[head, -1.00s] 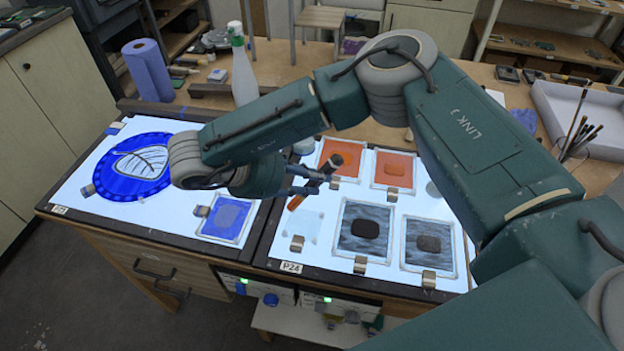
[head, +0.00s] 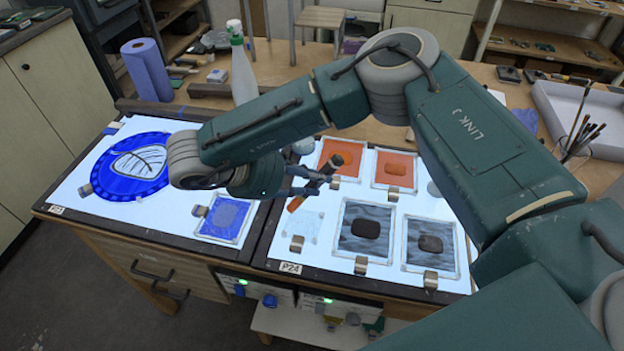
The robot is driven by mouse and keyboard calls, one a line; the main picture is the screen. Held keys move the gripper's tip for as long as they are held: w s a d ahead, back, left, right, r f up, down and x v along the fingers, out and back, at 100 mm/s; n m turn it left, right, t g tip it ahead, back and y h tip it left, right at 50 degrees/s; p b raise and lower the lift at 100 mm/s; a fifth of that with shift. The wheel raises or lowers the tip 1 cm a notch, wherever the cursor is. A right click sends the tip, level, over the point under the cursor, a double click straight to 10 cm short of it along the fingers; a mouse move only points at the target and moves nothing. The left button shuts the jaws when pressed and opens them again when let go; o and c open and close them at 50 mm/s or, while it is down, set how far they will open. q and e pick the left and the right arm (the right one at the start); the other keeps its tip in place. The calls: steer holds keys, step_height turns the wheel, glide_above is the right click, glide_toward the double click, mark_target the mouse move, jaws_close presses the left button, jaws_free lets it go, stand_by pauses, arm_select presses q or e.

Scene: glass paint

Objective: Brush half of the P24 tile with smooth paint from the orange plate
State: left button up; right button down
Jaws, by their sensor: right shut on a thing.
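My right gripper (head: 308,184) reaches in from the right over the lit right-hand panel. It is shut on a brush (head: 297,202) with an orange part at its lower end and a dark part at its upper end; the brush is tilted. Below it lies a pale, nearly clear tile (head: 300,229), close to the P24 label (head: 290,267) on the panel's front edge. I cannot tell whether the brush touches this tile. Two orange plates, a left one (head: 327,151) and a right one (head: 395,169), lie at the back of the panel. My left gripper is not in view.
Two grey tiles (head: 351,250) (head: 416,256) with dark patches lie right of the pale tile. A blue tile (head: 228,218) and a round blue leaf piece (head: 130,168) lie on the left panel. A spray bottle (head: 243,75) and blue roll (head: 148,72) stand behind.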

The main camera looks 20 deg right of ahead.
stand_by(0.6)
steer(key=shift+s+f+b, duration=0.1)
steer(key=shift+f+b, duration=0.25)
steer(key=shift+b, duration=0.65)
steer(key=shift+s+a+r, duration=0.1)
steer(key=shift+a, duration=0.05)
steer(key=shift+s+a+p, duration=0.35)
steer(key=shift+s+a, duration=0.35)
steer(key=shift+s, duration=0.2)
steer(key=shift+r, duration=0.1)
